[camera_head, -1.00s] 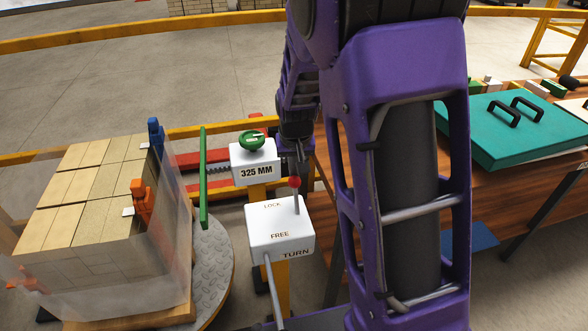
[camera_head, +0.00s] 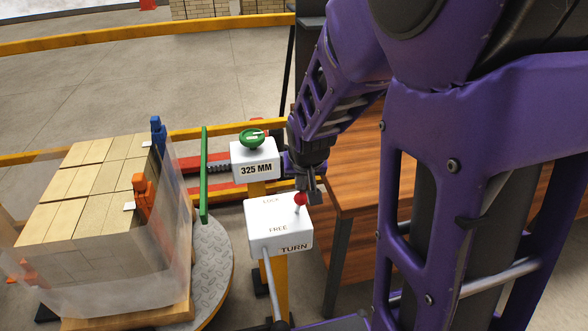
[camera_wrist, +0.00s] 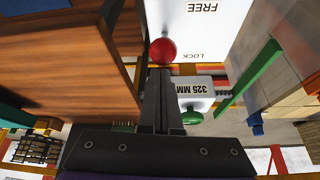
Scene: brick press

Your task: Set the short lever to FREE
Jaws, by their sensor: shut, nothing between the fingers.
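The short lever has a red ball knob (camera_head: 300,199) on a thin metal stem, on the right side of the white TURN box (camera_head: 266,232). The box top reads LOCK at the far end and FREE at the near end. The stem looks short in the head view and the knob is level with LOCK there; its exact setting is hard to tell. My gripper (camera_head: 313,194) is just behind and right of the knob. In the wrist view, the shut fingers (camera_wrist: 161,72) point at the red knob (camera_wrist: 162,50), touching or almost touching it.
The white 325 MM box (camera_head: 255,162) with a green knob (camera_head: 252,139) stands just behind. A green plate (camera_head: 204,175) and a wrapped brick stack (camera_head: 90,200) on a round turntable (camera_head: 214,265) are left. A long lever (camera_head: 272,290) hangs in front. A wooden table (camera_head: 355,160) is right.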

